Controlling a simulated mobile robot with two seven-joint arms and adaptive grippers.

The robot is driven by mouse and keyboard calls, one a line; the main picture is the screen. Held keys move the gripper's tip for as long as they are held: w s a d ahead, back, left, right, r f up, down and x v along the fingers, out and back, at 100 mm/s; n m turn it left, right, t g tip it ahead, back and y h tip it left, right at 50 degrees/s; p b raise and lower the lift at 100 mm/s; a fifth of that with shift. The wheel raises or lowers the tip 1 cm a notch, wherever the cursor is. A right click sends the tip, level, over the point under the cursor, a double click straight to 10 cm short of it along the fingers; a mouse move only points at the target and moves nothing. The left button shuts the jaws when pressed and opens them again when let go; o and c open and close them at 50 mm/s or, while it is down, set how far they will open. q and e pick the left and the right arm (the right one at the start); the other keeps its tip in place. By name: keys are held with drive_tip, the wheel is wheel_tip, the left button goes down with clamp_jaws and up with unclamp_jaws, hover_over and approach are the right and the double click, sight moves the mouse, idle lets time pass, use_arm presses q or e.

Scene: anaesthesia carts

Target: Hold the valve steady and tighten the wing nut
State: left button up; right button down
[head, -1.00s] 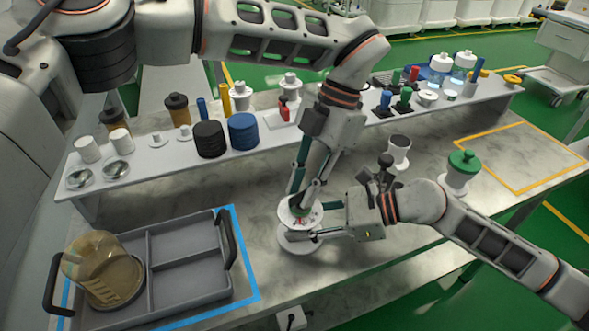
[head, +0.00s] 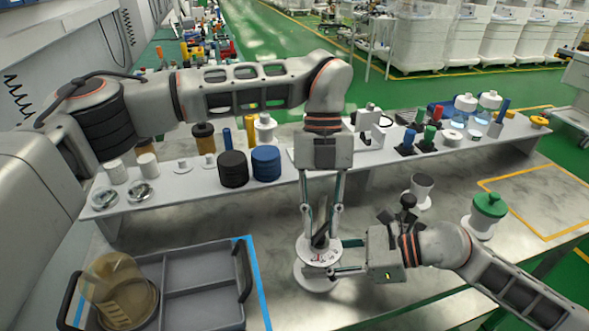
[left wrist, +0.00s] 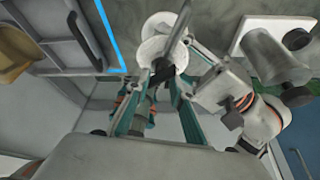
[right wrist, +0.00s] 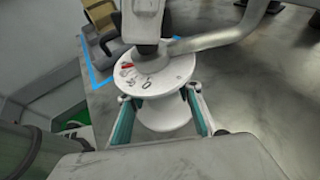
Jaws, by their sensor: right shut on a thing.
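The valve (head: 313,270) is a white spool-shaped body with round flanges, standing on the table in front of me. Its upper flange also shows in the right wrist view (right wrist: 150,82), with small red and dark marks. My right gripper (head: 337,258) comes in from the right, shut on the valve's narrow waist. A dark and grey part (head: 321,234) stands up from the valve's top; I cannot tell if it is the wing nut. My left gripper (head: 320,210) points down above the valve, its fingers apart on either side of that part. The left wrist view shows the gap (left wrist: 163,75).
A grey divided tray (head: 204,262) with an amber dome-like container (head: 122,288) lies at left. A raised white shelf (head: 185,188) of cups, discs and bottles runs behind. A green-capped pot (head: 486,213) and a dark-topped cup (head: 420,190) stand at right.

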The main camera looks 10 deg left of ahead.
use_arm(q)
drive_tip(key=n+h, duration=0.1)
drive_tip(key=n, duration=0.2)
drive_tip(key=n+t+h, duration=0.1)
drive_tip(key=n, duration=0.2)
drive_tip(key=shift+s+a+n, duration=0.15)
drive_tip(key=shift+n, duration=0.15)
drive_tip(key=shift+r+n+h, duration=0.15)
drive_tip(key=shift+n+h, duration=0.15)
drive_tip(key=shift+n, duration=0.1)
drive_tip(key=a+r+n+t+h, duration=0.1)
drive_tip(key=a+r+n, duration=0.3)
drive_tip(key=r, duration=0.6)
drive_tip(key=shift+w+a+r+n+t, duration=0.4)
drive_tip(key=shift+n+t, duration=0.3)
drive_tip(key=shift+n, duration=0.5)
drive_tip(key=shift+d, duration=0.1)
